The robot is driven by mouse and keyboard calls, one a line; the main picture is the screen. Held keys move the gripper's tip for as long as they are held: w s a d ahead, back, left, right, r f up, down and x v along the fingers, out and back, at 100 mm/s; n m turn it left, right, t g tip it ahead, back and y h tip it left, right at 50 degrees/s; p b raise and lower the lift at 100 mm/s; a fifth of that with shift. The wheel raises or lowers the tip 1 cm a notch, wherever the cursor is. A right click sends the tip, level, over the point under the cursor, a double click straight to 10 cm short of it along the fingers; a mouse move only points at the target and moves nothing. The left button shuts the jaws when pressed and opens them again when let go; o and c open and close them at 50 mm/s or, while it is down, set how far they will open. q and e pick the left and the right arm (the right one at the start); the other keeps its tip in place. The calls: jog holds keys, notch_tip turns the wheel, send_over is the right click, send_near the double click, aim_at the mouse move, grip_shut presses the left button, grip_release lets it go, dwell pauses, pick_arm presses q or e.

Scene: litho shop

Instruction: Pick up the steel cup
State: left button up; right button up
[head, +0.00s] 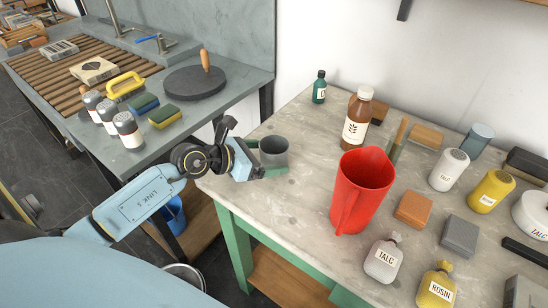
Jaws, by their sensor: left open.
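The grey steel cup (273,152) stands upright near the left corner of the stone-topped table (300,195). My left gripper (250,157) is open at the cup's left side, with its fingers very close to the cup. The gripper hides part of the cup's left side, and I cannot tell whether they touch. My right gripper is out of view.
A red jug (362,192) stands to the right of the cup. A brown bottle (357,118) and a small green bottle (319,88) stand behind. Talc and rosin containers and blocks crowd the right. The left bench holds a round dark slab (194,84).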

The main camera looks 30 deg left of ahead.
pick_arm(q)
jog(key=shift+x, duration=1.2)
jog(key=c, duration=1.1)
jog(key=shift+r, duration=0.1)
jog(key=shift+c, duration=0.2)
